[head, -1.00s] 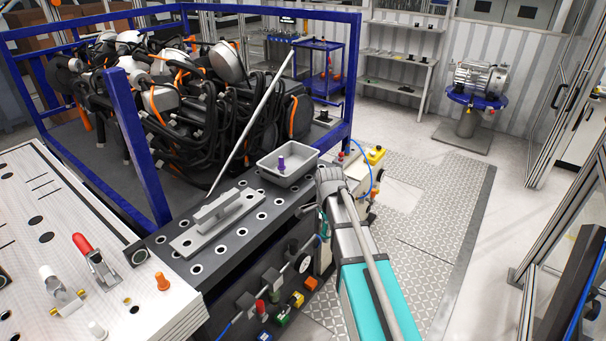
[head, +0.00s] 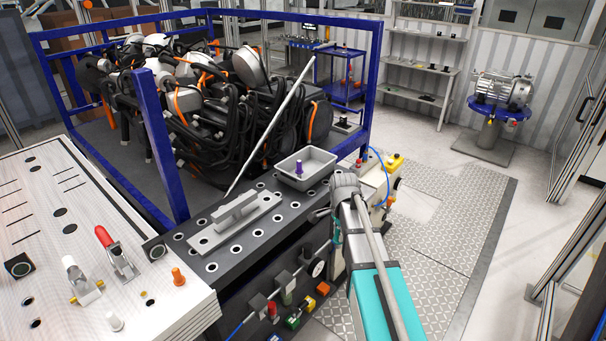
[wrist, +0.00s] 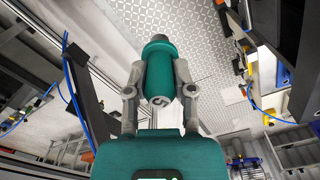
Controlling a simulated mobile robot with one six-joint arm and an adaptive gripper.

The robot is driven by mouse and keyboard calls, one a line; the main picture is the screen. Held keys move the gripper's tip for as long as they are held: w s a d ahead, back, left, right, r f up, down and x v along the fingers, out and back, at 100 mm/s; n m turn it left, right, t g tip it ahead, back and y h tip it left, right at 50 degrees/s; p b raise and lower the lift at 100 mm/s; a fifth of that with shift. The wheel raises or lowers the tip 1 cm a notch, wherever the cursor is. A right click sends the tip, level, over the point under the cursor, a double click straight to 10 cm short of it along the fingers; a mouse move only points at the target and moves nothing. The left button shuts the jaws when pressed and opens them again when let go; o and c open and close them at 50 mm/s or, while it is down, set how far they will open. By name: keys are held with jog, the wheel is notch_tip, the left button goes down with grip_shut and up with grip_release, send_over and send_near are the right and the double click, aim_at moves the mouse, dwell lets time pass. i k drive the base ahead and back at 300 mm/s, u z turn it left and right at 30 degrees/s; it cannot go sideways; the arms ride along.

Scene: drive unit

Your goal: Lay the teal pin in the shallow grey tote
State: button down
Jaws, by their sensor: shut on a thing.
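The teal pin (wrist: 159,80) is a short, thick cylinder with a dark collar at its far end. In the wrist view my gripper (wrist: 160,73) is shut on it, one grey finger on each side. Patterned floor plate shows beyond the pin. In the head view my arm end hangs just right of the dark bench's edge, near the tote; the pin cannot be clearly made out there. The shallow grey tote (head: 292,183) sits on the bench's far right end, up and left of my arm end. A purple pin (head: 299,168) stands inside it.
The dark bench (head: 185,248) has a grey fixture (head: 236,222) and a leaning rod (head: 272,125). A blue-framed cage (head: 160,140) of cables stands behind. An orange pin (head: 178,276) and toggle clamps are on the light table (head: 60,190).

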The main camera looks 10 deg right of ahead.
aim_at(313, 169)
jog(key=i, duration=0.85)
